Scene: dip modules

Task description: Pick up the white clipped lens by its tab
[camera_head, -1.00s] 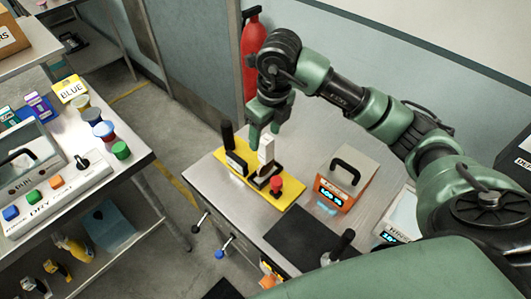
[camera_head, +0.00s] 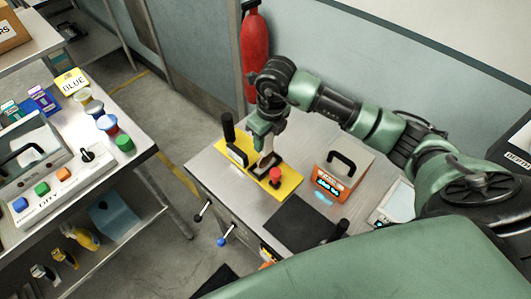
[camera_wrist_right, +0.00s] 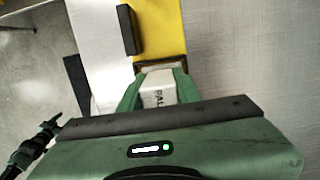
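The white clipped lens (camera_head: 266,144) stands upright in a dark holder (camera_head: 262,167) on a yellow base plate (camera_head: 288,181). My right gripper (camera_head: 266,135) is down over its top, pointing downward. In the right wrist view its two green fingers (camera_wrist_right: 160,85) stand on either side of the white tab (camera_wrist_right: 158,88), which bears partly visible dark lettering. The tab nearly fills the room between the fingers; whether they press on it I cannot tell. The lens's lower part is hidden in the holder. My left gripper is not in view.
On the yellow plate stand a black upright handle (camera_head: 228,128) and a red knob (camera_head: 275,176). An orange device with a display (camera_head: 333,184) and a black mat (camera_head: 293,222) are to the right. A red extinguisher (camera_head: 255,50) hangs behind.

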